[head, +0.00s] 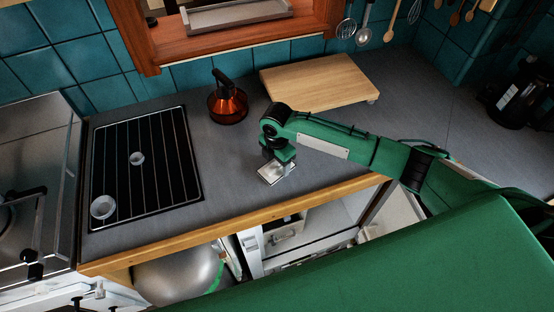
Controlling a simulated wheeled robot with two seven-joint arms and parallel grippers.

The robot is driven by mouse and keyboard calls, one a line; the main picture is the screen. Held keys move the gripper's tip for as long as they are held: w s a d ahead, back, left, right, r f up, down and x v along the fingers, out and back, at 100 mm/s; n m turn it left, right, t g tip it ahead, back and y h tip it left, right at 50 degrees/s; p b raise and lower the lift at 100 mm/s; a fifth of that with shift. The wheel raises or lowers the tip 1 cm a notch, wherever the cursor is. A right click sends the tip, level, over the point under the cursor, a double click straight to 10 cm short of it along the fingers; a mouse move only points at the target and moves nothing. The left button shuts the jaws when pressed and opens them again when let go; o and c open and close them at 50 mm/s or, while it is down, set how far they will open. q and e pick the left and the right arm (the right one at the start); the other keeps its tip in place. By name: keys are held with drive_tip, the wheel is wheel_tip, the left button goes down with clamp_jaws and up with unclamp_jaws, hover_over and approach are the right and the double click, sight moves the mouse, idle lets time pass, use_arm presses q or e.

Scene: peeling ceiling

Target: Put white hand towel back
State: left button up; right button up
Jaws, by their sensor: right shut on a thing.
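My right gripper (278,168) is low over the grey counter (225,165), at the end of the green arm coming in from the right. It is shut on a small, whitish, squarish piece (273,174) at or just above the counter. The piece is too small to tell for certain whether it is the white hand towel. I see no other towel in the head view. My left gripper is out of view.
A wooden cutting board (318,82) and an orange-brown pot (228,105) stand behind the gripper. A black hob (145,165) with two small white round pieces lies left. The counter's wooden front edge (240,222) is close. Utensils (365,25) hang on the back wall.

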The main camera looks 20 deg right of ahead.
drive_tip(key=shift+f, duration=0.1)
drive_tip(key=o, duration=1.6)
drive_tip(key=shift+r, duration=0.5)
wheel_tip(320, 180, up, 11)
drive_tip(key=b, duration=0.3)
drive_tip(key=shift+r, duration=0.15)
drive_tip(key=shift+a, duration=0.1)
